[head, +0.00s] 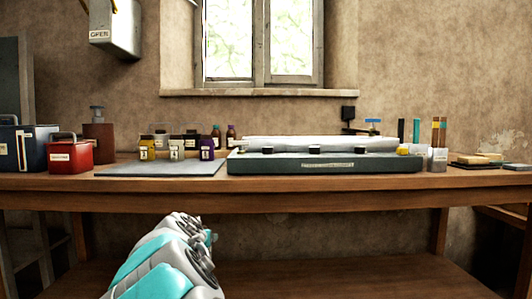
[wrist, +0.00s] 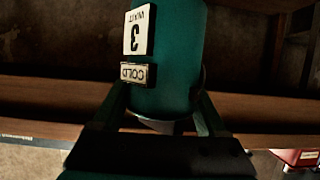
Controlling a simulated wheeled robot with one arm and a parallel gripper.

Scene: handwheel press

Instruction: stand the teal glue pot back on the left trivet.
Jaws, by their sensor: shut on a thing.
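The teal glue pot (wrist: 178,45) fills the upper middle of the wrist view. It has a white label with a 3 and WAIT and a smaller tag that reads COLD, both upside down in this picture. My gripper (wrist: 160,108) is shut on the pot, one dark finger on each side of it. In the head view only my arm shows, low in front of the table; the gripper and the pot cannot be made out there. I cannot make out the left trivet in either view.
A wooden table (head: 300,202) runs across the head view. A red tin (head: 71,156), a grey mat (head: 165,169) with several labelled jars behind it, and a long green bed (head: 325,166) stand on it. The red tin also shows in the wrist view's lower right corner (wrist: 297,157).

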